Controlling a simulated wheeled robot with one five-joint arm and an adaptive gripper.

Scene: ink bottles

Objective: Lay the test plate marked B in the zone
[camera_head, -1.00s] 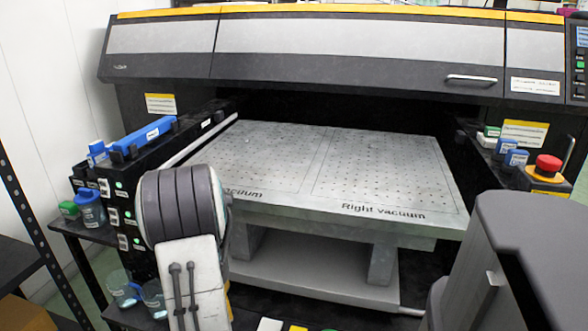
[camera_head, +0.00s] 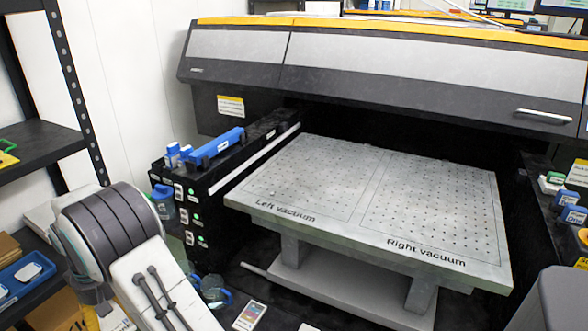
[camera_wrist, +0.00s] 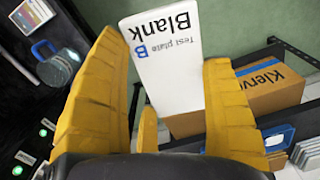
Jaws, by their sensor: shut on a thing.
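The white test plate (camera_wrist: 168,50), printed "Test plate B Blank", shows in the wrist view with its lettering upside down. My gripper (camera_wrist: 162,62) has its yellow fingers on either side of the plate and is shut on it. The plate's near end is partly hidden by the fingers. In the head view, my arm covers the lower left and the gripper is mostly hidden. The flat perforated printer bed shows the Left vacuum area (camera_head: 306,180) and the Right vacuum area (camera_head: 430,215), both bare. The plate is away from the bed.
A black shelf (camera_head: 40,143) stands at the left. A blue bottle holder (camera_head: 216,146) sits on the black side unit beside the bed. The printer's hood (camera_head: 380,72) overhangs the back of the bed. A cardboard box (camera_wrist: 262,95) shows in the wrist view.

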